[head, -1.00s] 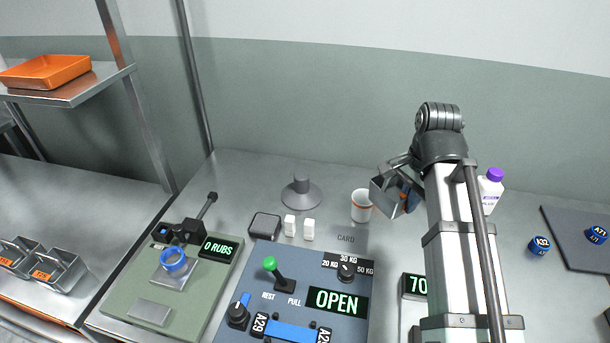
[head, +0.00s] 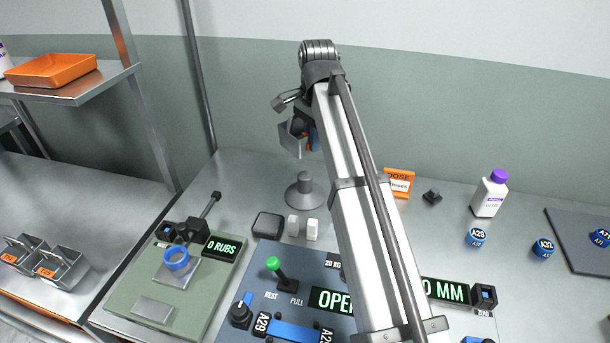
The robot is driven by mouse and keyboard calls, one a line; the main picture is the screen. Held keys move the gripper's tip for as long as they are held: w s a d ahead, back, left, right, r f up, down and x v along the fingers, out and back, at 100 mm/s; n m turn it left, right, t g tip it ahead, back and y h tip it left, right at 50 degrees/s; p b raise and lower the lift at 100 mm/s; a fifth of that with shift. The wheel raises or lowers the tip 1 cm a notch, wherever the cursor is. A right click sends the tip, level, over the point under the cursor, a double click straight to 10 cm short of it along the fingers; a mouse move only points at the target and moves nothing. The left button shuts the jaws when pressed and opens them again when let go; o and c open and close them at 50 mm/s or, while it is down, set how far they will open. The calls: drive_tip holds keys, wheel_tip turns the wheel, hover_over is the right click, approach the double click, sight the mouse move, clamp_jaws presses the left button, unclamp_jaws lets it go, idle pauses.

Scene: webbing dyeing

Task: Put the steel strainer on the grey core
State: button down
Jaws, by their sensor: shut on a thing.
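The steel strainer (head: 291,140), a box-like steel piece with an orange patch, hangs slightly tilted from my gripper (head: 302,122). The gripper is shut on it, though my arm partly hides the fingers. The grey core (head: 305,191), a short post on a wide round foot, stands on the steel counter. In the head view the strainer appears just above the core's post, with a gap between them. How far it is in depth is hard to tell.
A black square pad (head: 267,226) and two small white blocks (head: 312,230) stand close in front of the core. A blue-grey panel (head: 262,262) with a green-knobbed lever is nearer. An orange dose sign (head: 398,184) and a purple-capped bottle (head: 489,194) are to the right.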

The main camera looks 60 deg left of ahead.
drive_tip(key=shift+w+a+m, duration=0.1)
drive_tip(key=shift+m, duration=0.4)
drive_tip(key=shift+f, duration=0.35)
wheel_tip(320, 180, down, 9)
drive_tip(key=shift+f, duration=0.2)
drive_tip(key=c, duration=1.3)
unclamp_jaws()
drive_tip(key=shift+o, duration=0.2)
wheel_tip(320, 180, up, 12)
drive_tip(key=shift+d+r, duration=0.15)
drive_tip(key=shift+d, duration=0.15)
